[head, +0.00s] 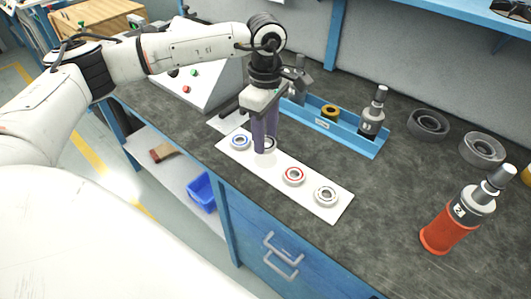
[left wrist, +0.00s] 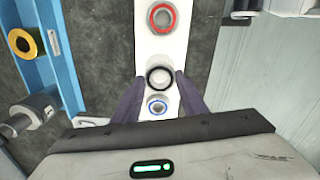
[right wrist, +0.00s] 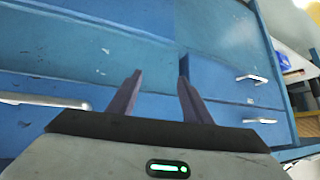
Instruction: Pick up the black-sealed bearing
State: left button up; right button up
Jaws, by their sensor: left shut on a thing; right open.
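The black-sealed bearing (left wrist: 159,77) sits between the fingertips of my left gripper (left wrist: 158,79) in the left wrist view. In the head view the left gripper (head: 262,150) points down over the white strip (head: 310,166), and its fingers partly hide the black-sealed bearing (head: 270,144). The left gripper is shut on this bearing, at or just above the strip; I cannot tell which. A blue-sealed bearing (head: 240,142) lies close beside it. A red-sealed bearing (head: 293,176) and a plain metal one (head: 326,196) lie further along. My right gripper (right wrist: 160,72) is open and empty, facing blue drawers.
Grey rings (head: 428,123) lie at the back right. An orange-based part (head: 440,235) stands at right.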

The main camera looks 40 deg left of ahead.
pick_arm(q)
jog(key=shift+r+p, duration=0.9)
jog(key=shift+r, duration=0.75)
